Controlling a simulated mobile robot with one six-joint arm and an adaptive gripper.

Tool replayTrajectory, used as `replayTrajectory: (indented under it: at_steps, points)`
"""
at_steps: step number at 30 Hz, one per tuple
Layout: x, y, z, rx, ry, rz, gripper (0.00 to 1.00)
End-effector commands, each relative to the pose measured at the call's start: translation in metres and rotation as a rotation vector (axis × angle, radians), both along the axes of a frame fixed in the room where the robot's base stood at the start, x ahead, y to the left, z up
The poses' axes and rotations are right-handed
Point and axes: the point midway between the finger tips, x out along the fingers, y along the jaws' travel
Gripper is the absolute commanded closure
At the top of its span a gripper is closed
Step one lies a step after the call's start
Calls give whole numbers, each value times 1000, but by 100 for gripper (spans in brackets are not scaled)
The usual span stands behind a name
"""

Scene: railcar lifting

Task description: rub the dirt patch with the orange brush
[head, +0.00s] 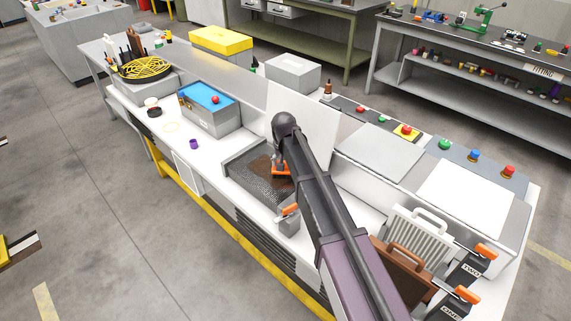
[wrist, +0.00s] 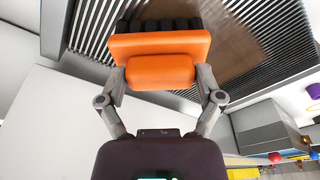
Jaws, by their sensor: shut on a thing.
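The orange brush (wrist: 160,48) with black bristles (wrist: 160,24) is clamped between the two fingers of my gripper (wrist: 160,76). In the head view the brush (head: 281,170) shows partly beneath my arm, which hides most of my gripper. The dirt patch (wrist: 222,42) is a brown smear on a grey ribbed grate (wrist: 90,30). The bristles overlap the patch in the wrist view; I cannot tell if they touch it. In the head view the patch (head: 260,168) lies at the back of the sunken grate (head: 247,184), beside the brush.
A white upright panel (head: 318,135) stands behind the grate. A grey holder with an orange handle (head: 289,210) sits at its front right. A grey box with a blue top (head: 210,112) and a purple cup (head: 193,144) are to the left. Brown and white racks stand right.

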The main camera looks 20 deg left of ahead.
Motion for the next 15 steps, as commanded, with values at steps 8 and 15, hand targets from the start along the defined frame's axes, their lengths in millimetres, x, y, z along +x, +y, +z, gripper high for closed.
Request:
replayTrajectory:
  at_steps: [8, 15]
  points:
    - [2, 3, 0, 0, 0, 0, 53]
    - [9, 16, -2, 0, 0, 0, 53]
